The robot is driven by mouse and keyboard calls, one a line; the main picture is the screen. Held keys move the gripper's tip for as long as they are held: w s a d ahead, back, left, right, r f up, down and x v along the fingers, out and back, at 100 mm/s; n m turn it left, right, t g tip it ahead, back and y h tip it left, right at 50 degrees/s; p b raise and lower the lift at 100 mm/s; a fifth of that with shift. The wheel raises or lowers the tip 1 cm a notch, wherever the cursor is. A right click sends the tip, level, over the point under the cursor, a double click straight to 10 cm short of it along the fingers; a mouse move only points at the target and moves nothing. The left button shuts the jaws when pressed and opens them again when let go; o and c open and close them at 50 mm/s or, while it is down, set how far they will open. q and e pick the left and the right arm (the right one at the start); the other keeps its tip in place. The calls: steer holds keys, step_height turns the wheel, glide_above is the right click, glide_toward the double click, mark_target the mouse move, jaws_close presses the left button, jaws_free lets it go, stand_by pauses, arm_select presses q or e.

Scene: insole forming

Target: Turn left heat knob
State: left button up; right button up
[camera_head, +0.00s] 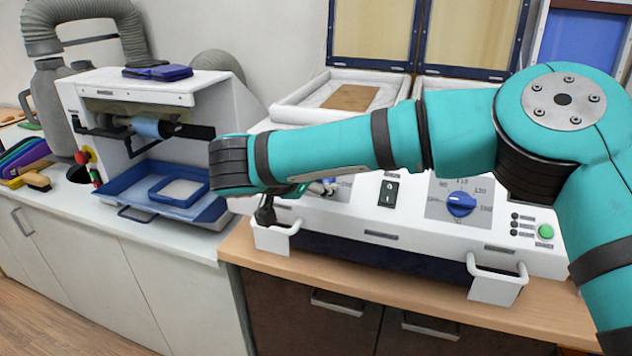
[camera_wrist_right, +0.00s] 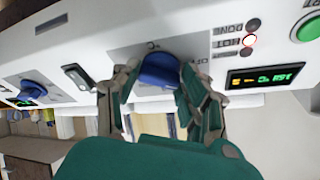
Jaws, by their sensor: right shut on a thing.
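The white machine (camera_head: 420,232) stands on the wooden counter. My right arm reaches leftward across its front panel. My right gripper (camera_head: 322,187) is at the left dial, mostly hidden behind my own arm. In the right wrist view, my right gripper (camera_wrist_right: 159,78) is shut on the blue left heat knob (camera_wrist_right: 160,68), a finger on each side. The left knob is hidden in the head view; only part of its dial plate (camera_head: 344,190) shows. The blue right knob (camera_head: 461,204) is free and also shows in the wrist view (camera_wrist_right: 33,92). My left gripper is not in view.
A black switch (camera_head: 389,193) sits between the dials. A green button (camera_head: 546,231) and small lights are at the panel's right. White handles (camera_head: 496,275) stick out in front. Framed trays (camera_head: 340,95) lie behind. A second machine with a blue tray (camera_head: 150,190) stands left.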

steer(key=n+y, duration=0.1)
steer(key=n, duration=0.2)
steer(key=n+t+y+b, duration=0.1)
steer(key=n, duration=0.3)
steer(key=shift+s+d+f, duration=0.1)
steer(key=shift+s+d, duration=0.05)
steer(key=shift+d, duration=0.05)
stand_by(0.3)
steer(key=o, duration=1.2)
steer(key=shift+c, duration=0.2)
steer(key=v, duration=1.2)
steer(key=shift+s, duration=0.15)
steer(key=shift+f, duration=0.15)
